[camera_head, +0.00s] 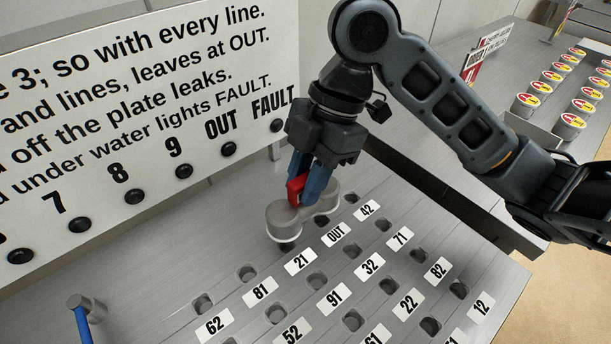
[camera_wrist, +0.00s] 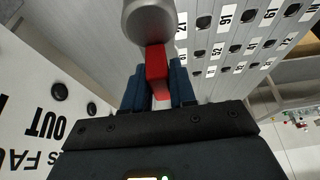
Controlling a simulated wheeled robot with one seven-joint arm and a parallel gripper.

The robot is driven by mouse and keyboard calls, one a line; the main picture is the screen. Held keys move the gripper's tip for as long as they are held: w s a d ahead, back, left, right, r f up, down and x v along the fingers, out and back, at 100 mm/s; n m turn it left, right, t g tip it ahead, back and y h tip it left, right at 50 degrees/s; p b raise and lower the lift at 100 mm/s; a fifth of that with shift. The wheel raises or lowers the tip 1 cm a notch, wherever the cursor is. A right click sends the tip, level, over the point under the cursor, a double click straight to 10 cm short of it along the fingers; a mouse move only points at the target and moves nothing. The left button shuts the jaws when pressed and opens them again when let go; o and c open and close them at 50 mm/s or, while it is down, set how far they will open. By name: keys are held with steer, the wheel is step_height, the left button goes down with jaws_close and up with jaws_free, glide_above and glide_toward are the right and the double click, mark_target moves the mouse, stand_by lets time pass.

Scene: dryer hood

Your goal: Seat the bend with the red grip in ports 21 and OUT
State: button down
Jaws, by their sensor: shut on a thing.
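The bend (camera_head: 283,217) is a smooth grey piece with two rounded ends and a red grip (camera_head: 296,188). My gripper (camera_head: 306,180) is shut on the red grip, with a blue finger on each side. The bend lies over the row of ports behind labels 21 (camera_head: 300,262) and OUT (camera_head: 336,235). Its left end is above the port at 21, with something dark beneath it; its right end is by the port at OUT. In the wrist view the bend (camera_wrist: 150,18) is cut off at the top.
The metal plate (camera_head: 160,318) has several rows of labelled open ports in front of the bend. A white sign (camera_head: 120,90) with black knobs stands behind at left. A blue-handled fitting (camera_head: 83,318) is at lower left. Grey capped pieces (camera_head: 552,78) stand at upper right.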

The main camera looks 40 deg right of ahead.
steer(key=shift+f+b, duration=0.8)
steer(key=shift+f, duration=0.4)
steer(key=shift+f+b, duration=1.3)
steer(key=shift+b, duration=0.4)
stand_by(1.0)
steer(key=c, duration=0.8)
jaws_free()
steer(key=shift+c, duration=0.2)
steer(key=shift+r, duration=0.15)
steer(key=shift+v, duration=3.85)
steer(key=shift+p, duration=0.35)
step_height(320, 180, up, 8)
steer(key=p, duration=0.6)
steer(key=shift+p, duration=0.3)
